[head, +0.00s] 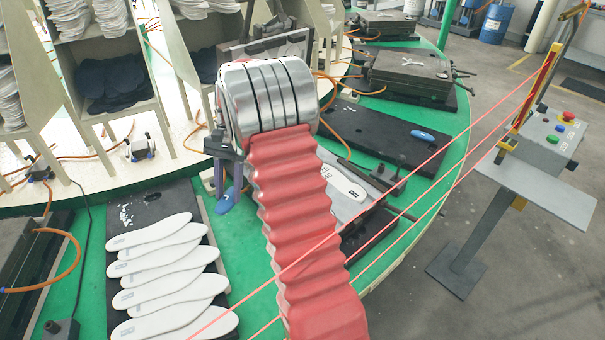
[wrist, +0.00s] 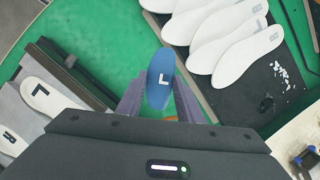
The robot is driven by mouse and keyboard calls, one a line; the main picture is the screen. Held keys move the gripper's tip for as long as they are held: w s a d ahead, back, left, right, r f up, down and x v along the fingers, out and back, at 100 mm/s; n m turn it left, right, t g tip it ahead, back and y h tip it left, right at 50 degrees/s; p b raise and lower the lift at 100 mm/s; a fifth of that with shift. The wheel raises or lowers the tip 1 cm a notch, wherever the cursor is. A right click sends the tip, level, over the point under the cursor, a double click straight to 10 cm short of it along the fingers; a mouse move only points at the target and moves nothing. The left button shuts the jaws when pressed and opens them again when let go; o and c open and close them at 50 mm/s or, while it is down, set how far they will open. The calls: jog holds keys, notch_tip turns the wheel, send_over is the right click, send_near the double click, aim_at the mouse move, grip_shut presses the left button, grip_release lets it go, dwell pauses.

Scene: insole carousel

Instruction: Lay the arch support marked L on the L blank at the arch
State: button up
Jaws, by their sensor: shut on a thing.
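My gripper (wrist: 159,103) is shut on a blue oval arch support (wrist: 161,76) with a white L facing the wrist camera. The support hangs over the green table; in the head view it shows as a small blue piece (head: 226,201) left of my arm. The L blank (wrist: 48,98) is a white insole at the left of the wrist view, lying on a grey plate, apart from the support. Beside it lies the R blank (wrist: 10,141), cut by the frame edge and seen in the head view (head: 344,183). My arm hides the L blank in the head view.
Several white insoles (head: 160,260) lie in an overlapping row on a black board at left. Another blue piece (head: 422,135) lies on a black plate (head: 375,132); its mark is unreadable. A button box (head: 548,140) stands off the table's right side. Green table (wrist: 90,45) is clear between boards.

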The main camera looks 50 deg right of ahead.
jog(key=s+d+r+m+t+h, duration=0.1)
jog(key=s+d+m, duration=0.5)
jog(key=m, duration=0.6)
jog(key=s+d+r+m+t+h, duration=0.2)
jog(key=s+d+m+t, duration=0.3)
jog(key=d+m, duration=0.6)
jog(key=shift+s+r+m+h, duration=0.2)
jog(key=shift+s+m+h, duration=0.55)
jog(key=shift+s, duration=0.3)
jog(key=shift+d+r+t, duration=0.1)
jog(key=shift+t, duration=0.2)
jog(key=shift+f, duration=4.1)
jog(key=shift+s+f, duration=0.15)
jog(key=shift+f, duration=0.05)
